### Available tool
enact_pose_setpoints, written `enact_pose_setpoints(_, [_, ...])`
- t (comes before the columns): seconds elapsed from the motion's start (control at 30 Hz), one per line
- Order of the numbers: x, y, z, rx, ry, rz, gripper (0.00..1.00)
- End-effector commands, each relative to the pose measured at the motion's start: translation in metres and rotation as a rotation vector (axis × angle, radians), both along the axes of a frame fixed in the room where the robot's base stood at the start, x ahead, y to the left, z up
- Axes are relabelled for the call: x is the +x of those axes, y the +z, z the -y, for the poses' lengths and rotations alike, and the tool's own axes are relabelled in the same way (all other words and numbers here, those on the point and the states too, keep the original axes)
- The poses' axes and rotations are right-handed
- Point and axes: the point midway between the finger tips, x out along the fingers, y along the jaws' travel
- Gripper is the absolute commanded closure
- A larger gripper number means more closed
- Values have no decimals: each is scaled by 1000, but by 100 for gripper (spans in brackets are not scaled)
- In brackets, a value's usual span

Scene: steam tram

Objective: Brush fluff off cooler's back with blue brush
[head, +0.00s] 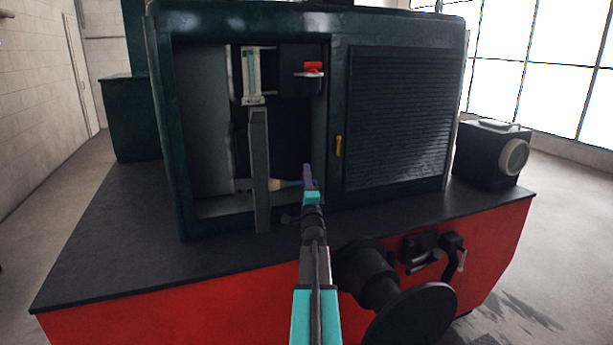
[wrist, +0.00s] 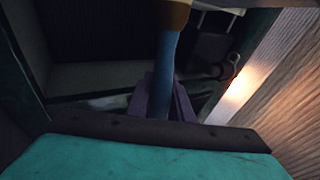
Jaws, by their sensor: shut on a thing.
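My gripper (head: 308,178), with purple fingers, is shut on the blue handle of the brush (wrist: 167,70) at the open bay of the green cabinet. In the head view the brush (head: 287,184) points left, its pale end at the right edge of an upright grey slab (head: 260,165), which looks like the cooler seen edge-on. I cannot tell whether they touch. In the wrist view the brush's yellowish collar (wrist: 176,13) is at the top edge and the bristles are out of frame. I cannot make out any fluff; the slab's far face is hidden.
The bay has a pale left wall (head: 203,120). A pale upright gauge-like part (head: 252,78) and a red-topped part (head: 312,70) are above. A closed louvred door (head: 398,115) is to the right. In the wrist view a ribbed surface (wrist: 285,85) stands close at the right.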

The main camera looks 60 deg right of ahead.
Motion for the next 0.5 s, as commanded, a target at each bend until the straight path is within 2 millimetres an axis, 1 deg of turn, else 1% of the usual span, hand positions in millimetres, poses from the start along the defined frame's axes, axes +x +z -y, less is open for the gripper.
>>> enact_pose_setpoints(0.27, [0, 0, -1, -1, 0, 1, 100])
enact_pose_setpoints(0.5, [-7, 0, -10, -1, 1, 0, 100])
